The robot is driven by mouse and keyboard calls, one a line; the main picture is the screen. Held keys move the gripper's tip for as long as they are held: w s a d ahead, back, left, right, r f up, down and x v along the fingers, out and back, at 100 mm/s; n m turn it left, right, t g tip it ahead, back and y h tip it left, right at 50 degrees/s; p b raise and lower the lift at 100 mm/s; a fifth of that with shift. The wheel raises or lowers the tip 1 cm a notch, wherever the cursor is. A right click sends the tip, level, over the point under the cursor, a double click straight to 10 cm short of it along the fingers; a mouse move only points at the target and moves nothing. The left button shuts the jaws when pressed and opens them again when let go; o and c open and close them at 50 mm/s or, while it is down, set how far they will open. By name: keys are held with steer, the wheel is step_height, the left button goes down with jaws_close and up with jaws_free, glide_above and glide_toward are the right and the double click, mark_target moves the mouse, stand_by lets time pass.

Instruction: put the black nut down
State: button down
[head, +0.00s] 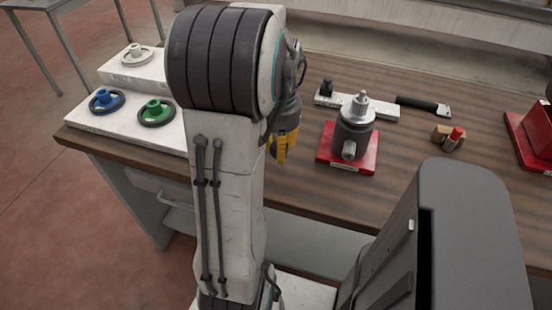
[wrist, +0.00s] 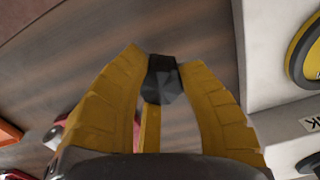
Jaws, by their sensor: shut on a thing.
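The black nut (wrist: 164,82) is pinched between the tips of the yellow fingers of my gripper (wrist: 162,66) in the wrist view. Brown wood of the workbench shows behind it, with no other thing touching it in that view. In the head view my gripper (head: 281,155) points down over the bench, left of the red base with the dark grey fixture. The nut cannot be made out there. How high it is above the bench is hard to tell.
On the wooden bench (head: 300,185) stand a dark grey fixture (head: 352,132) on a red base (head: 326,157), a white strip (head: 382,110) with a black piece (head: 327,87), and a black-handled tool (head: 420,104). White stands with blue (head: 106,101) and green (head: 156,112) handwheels are at left.

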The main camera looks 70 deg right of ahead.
mark_target(276, 166)
steer(key=shift+w+f, duration=0.25)
steer(key=shift+w, duration=0.2)
steer(key=shift+f, duration=2)
steer(key=shift+f, duration=0.1)
steer(key=shift+f+b, duration=0.1)
steer(key=shift+b, duration=0.25)
steer(key=c, duration=0.9)
jaws_free()
